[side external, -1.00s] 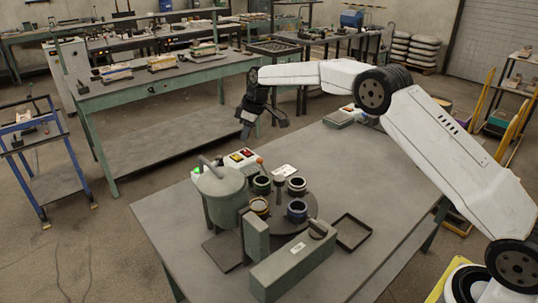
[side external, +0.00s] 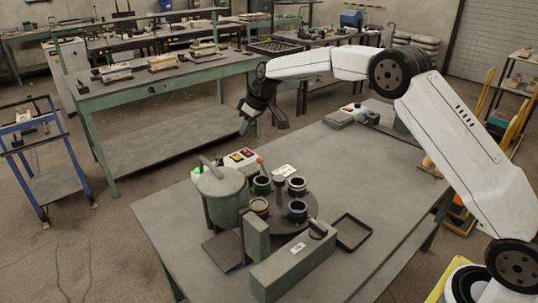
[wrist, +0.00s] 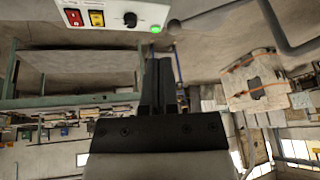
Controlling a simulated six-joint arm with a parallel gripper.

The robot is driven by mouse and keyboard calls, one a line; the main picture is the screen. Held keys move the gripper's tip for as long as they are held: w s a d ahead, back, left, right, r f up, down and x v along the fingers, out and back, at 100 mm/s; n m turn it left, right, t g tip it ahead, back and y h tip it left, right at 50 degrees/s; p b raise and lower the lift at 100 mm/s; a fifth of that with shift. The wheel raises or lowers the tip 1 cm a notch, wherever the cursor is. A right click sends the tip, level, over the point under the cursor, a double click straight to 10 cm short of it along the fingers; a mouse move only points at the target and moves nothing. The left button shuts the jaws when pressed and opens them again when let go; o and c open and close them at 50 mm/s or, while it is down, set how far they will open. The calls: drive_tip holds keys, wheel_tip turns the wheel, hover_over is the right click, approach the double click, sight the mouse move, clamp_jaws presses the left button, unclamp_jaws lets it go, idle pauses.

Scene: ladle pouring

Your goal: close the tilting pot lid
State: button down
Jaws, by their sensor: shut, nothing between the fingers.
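The grey tilting pot (side external: 225,208) stands near the left edge of the workbench. Its grey round lid (side external: 222,181) appears to lie across the top, with a bar handle (side external: 209,166) rising from it at a slant; I cannot tell whether the lid is fully seated. My gripper (side external: 243,127) hangs above and behind the pot, clear of it, near the bench's far left edge. In the wrist view my gripper's fingers (wrist: 160,77) are together with nothing between them. A grey curved bar (wrist: 275,25) shows at the upper right there; I cannot tell what it belongs to.
A control box (side external: 240,158) with a red and a yellow switch stands behind the pot; its panel (wrist: 115,18) shows a green light. A round turntable (side external: 308,212) carries several small cups. A long grey box (side external: 293,263) and a shallow black tray (side external: 352,231) lie in front and right.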

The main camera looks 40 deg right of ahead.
drive_tip(key=s+f+m+t+h, duration=0.1)
drive_tip(key=s+f+m+t, duration=0.2)
drive_tip(key=m, duration=0.8)
drive_tip(key=shift+s+d+f+t, duration=0.25)
drive_tip(key=shift+s+t, duration=0.25)
drive_tip(key=shift+s, duration=0.75)
drive_tip(key=shift+w+a+f, duration=0.1)
drive_tip(key=shift+w+f, duration=0.05)
drive_tip(key=shift+f, duration=0.05)
drive_tip(key=shift+x, duration=4.7)
drive_tip(key=shift+w+f, duration=0.15)
drive_tip(key=shift+w, duration=0.05)
drive_tip(key=shift+w+a+r, duration=0.2)
drive_tip(key=shift+w+a, duration=0.35)
drive_tip(key=shift+a, duration=0.1)
drive_tip(key=shift+w+a+r, duration=0.2)
drive_tip(key=shift+w+a, duration=0.4)
drive_tip(key=shift+a, duration=0.1)
drive_tip(key=shift+w, duration=0.1)
